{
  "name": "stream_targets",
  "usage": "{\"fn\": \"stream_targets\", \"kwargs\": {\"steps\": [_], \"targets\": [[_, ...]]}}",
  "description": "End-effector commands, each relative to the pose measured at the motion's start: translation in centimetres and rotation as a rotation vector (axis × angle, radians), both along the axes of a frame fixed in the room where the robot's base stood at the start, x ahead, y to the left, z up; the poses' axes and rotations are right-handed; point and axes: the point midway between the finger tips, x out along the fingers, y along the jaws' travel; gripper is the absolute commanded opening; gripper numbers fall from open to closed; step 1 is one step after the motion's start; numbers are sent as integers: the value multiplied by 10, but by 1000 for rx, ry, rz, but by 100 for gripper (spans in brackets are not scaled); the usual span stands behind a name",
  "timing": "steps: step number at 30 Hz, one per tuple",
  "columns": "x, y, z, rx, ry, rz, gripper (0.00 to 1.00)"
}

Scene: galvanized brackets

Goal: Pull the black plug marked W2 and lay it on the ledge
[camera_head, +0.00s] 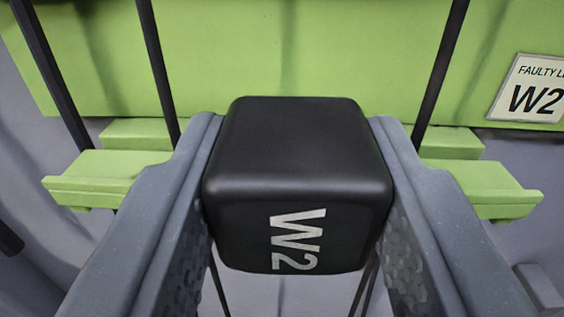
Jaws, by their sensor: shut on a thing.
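The black plug (297,185) is a rounded block with W2 in pale letters on its near face, the letters turned sideways. It fills the middle of the view. My gripper (297,170) is shut on it, one grey finger pressed to its left side and the other to its right side. The plug hides what lies directly behind and below it. A green ledge (100,178) shows to the left of the gripper, and a similar green piece (497,190) shows to the right. I cannot tell whether the plug touches either.
A green panel (290,50) spans the back. A white label (531,90) reading FAULTY and W2, partly cut off, is on it at the right. Several dark cables or rods run up past the panel, and thin dark lines show below the plug. A grey surface lies behind.

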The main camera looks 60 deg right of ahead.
Motion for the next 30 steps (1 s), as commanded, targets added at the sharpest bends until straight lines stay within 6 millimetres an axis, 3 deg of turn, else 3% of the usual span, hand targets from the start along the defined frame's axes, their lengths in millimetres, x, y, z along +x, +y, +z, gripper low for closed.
{"fn": "stream_targets", "kwargs": {"steps": [10,30], "targets": [[4,-8,-3,10,-11,-2,0],[24,-47,-12,10,-12,-2,0]]}}
